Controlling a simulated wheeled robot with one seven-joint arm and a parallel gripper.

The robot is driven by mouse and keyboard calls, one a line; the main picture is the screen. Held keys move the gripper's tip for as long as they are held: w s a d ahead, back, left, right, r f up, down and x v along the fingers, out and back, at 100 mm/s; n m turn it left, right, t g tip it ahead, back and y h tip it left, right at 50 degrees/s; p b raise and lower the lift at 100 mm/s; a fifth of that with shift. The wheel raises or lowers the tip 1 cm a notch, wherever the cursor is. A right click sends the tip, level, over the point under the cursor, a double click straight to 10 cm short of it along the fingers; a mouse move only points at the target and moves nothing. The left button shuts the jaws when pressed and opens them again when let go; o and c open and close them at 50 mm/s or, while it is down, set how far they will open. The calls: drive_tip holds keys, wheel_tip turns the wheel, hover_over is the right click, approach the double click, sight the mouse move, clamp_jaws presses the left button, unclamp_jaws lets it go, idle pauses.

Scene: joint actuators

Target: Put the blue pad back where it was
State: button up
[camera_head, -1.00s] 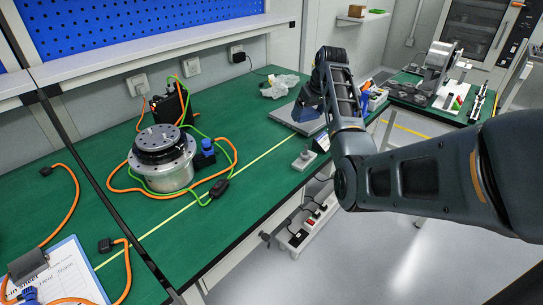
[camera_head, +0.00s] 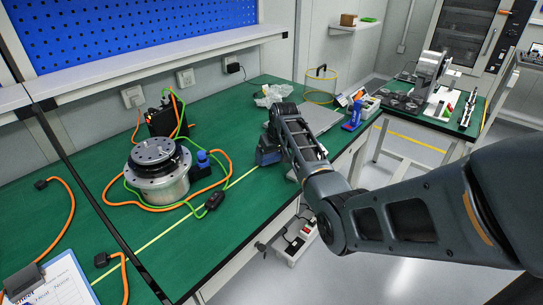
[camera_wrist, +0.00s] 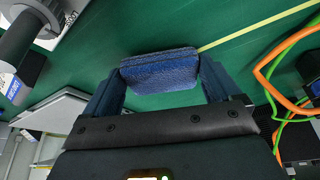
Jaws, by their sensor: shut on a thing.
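In the wrist view, a dark blue textured pad (camera_wrist: 160,68) sits between the two fingertips of my gripper (camera_wrist: 165,75), which is shut on it. Green table top shows behind and around the pad. In the head view, my gripper (camera_head: 267,157) points down at the green table (camera_head: 230,235), beside the yellow line and left of the grey plate (camera_head: 318,117). The pad cannot be made out clearly in the head view. How high it is above the table is hard to tell.
A round silver and black actuator (camera_head: 160,172) with orange and green cables stands left of my gripper. A blue tool (camera_head: 353,115) is near the right edge. A clipboard (camera_head: 60,283) lies front left.

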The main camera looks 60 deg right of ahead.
drive_tip(key=shift+f, duration=0.35)
drive_tip(key=shift+f, duration=0.1)
drive_tip(key=o, duration=0.6)
drive_tip(key=shift+o, duration=0.2)
drive_tip(key=v, duration=1.2)
